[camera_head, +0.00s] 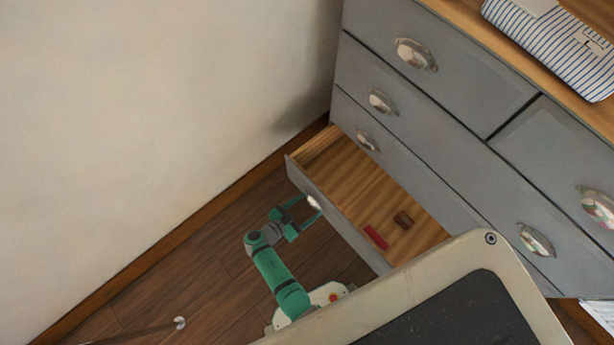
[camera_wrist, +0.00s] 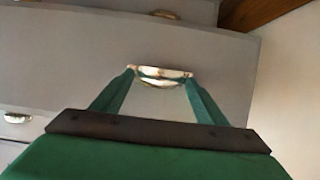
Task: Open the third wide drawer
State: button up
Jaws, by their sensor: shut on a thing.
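The third wide drawer, at the bottom of the grey dresser (camera_head: 450,85), is pulled out, and its wooden inside shows in the head view. Its grey front (camera_head: 345,232) also fills much of the wrist view (camera_wrist: 80,65). My green gripper (camera_head: 304,210) is at this front, shut on the metal cup handle (camera_head: 314,202). In the wrist view the fingertips (camera_wrist: 160,76) meet the two ends of the handle (camera_wrist: 160,73). The drawer's near right part is hidden behind my own body.
A red item (camera_head: 376,237) and a small brown item (camera_head: 403,220) lie in the open drawer. The drawers above are shut. A striped cloth item (camera_head: 550,40) lies on the dresser top.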

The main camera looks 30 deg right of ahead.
jog(key=shift+s+a, duration=0.1)
jog(key=shift+a, duration=0.1)
jog(key=o, duration=1.3)
jog(key=shift+a, duration=0.1)
jog(key=v, duration=1)
jog(key=shift+a+r, duration=0.15)
jog(key=shift+a, duration=0.1)
